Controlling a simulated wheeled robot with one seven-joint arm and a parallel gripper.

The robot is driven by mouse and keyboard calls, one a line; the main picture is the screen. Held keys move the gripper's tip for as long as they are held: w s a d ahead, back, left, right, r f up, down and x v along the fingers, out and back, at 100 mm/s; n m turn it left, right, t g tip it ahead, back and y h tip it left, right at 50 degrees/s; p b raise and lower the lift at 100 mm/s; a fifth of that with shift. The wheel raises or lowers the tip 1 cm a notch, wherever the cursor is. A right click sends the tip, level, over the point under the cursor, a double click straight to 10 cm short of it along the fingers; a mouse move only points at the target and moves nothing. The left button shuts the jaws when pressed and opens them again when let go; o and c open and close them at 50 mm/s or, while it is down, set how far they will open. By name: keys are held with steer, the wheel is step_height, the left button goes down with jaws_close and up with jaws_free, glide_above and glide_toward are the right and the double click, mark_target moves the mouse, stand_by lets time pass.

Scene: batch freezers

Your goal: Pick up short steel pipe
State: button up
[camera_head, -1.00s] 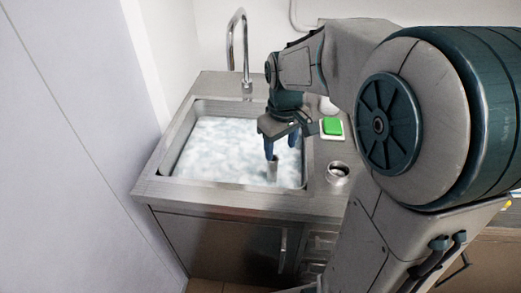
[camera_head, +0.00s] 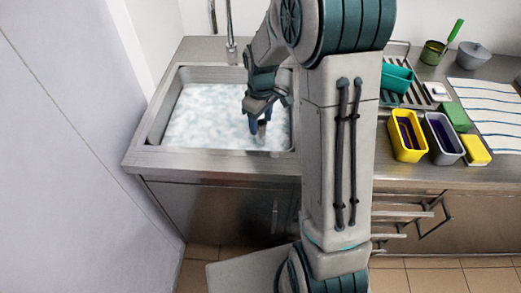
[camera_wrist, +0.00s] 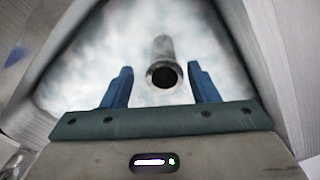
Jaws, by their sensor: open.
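The short steel pipe (camera_wrist: 160,50) stands in the white foamy water, its open round end facing the wrist camera. In the head view it shows as a small grey piece (camera_head: 262,130) at my fingers, its lower part hidden in the foam. My gripper (camera_wrist: 160,68) is open, with one blue finger on each side of the pipe and a visible gap to both. In the head view my gripper (camera_head: 258,124) points down into the right part of the sink.
The steel sink (camera_head: 158,125) has raised rims around the foam, with a tap (camera_head: 230,35) behind it. To the right of my arm stand a yellow container (camera_head: 408,153), a grey container (camera_head: 443,160), sponges (camera_head: 476,151) and a striped cloth (camera_head: 490,110).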

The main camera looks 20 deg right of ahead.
mark_target(261, 133)
steer(key=f, duration=0.5)
steer(key=shift+s+a+f+p, duration=0.1)
steer(key=shift+s+f+p, duration=0.05)
steer(key=shift+s+p, duration=0.2)
steer(key=c, duration=0.9)
steer(key=shift+o, duration=0.2)
